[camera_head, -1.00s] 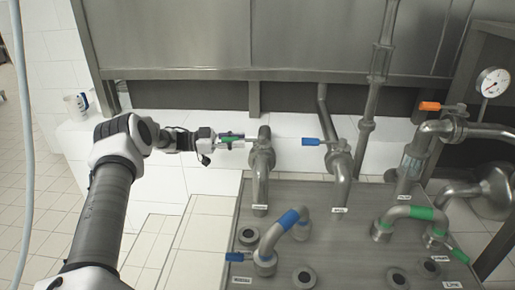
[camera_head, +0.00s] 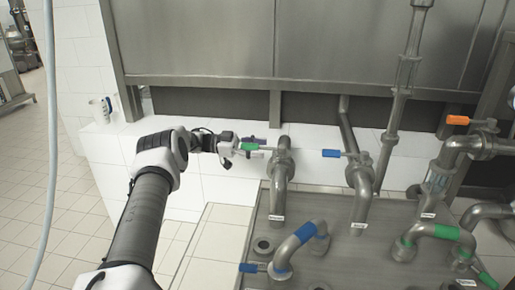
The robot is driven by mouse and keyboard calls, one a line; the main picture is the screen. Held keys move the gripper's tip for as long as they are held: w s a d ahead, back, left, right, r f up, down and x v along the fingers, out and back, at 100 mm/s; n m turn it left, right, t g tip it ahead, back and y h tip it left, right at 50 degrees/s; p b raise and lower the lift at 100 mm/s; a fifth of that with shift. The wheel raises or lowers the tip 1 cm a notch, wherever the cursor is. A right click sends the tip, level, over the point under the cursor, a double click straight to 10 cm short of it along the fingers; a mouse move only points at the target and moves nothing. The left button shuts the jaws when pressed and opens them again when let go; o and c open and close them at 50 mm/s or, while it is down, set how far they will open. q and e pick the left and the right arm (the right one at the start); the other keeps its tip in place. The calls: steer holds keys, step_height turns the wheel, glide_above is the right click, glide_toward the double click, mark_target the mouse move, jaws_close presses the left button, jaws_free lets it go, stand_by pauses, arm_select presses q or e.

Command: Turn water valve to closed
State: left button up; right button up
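A valve with a green handle (camera_head: 250,147) sits on the left upright pipe (camera_head: 279,172), the handle pointing left, roughly level. My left gripper (camera_head: 244,147) is at the free end of this handle, its fingers partly overlapping it. Whether the fingers are closed on the handle is too small to tell. A blue-handled valve (camera_head: 331,154) is on the pipe to its right, its handle also pointing left. Another blue handle (camera_head: 248,268) is low at the front. The labels are too small to read, so I cannot tell which valve is the water valve. My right gripper is not in view.
A blue-banded bent pipe (camera_head: 301,240) and a green-banded pipe (camera_head: 436,232) rise from the metal top (camera_head: 240,252). An orange handle (camera_head: 457,120) is at the upper right. A mug (camera_head: 99,110) stands on the tiled ledge at left. The tiled floor at left is clear.

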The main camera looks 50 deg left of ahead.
arm_select(q)
steer(key=v, duration=0.7)
steer(key=shift+a, duration=0.15)
steer(key=shift+s, duration=0.15)
stand_by(0.3)
